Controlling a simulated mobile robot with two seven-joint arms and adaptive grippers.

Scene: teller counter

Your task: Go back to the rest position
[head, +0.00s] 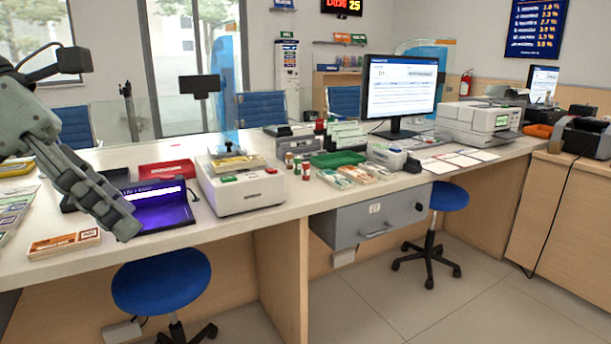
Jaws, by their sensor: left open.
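My left gripper (118,222) comes in from the left and hangs over the front part of the counter (310,205). It is open, with nothing seen between its fingers. Its fingers point down and to the right, in front of the left side of a lit violet UV lamp unit (165,208), and hide part of it. I cannot tell whether they touch it. My right gripper is not in view.
An orange-and-white banknote bundle (64,243) lies left of the gripper. A white counting machine (240,187) stands to its right. Farther right are a green tray (338,158), a monitor (400,90) and a printer (478,120). Blue stools (162,280) stand before the counter.

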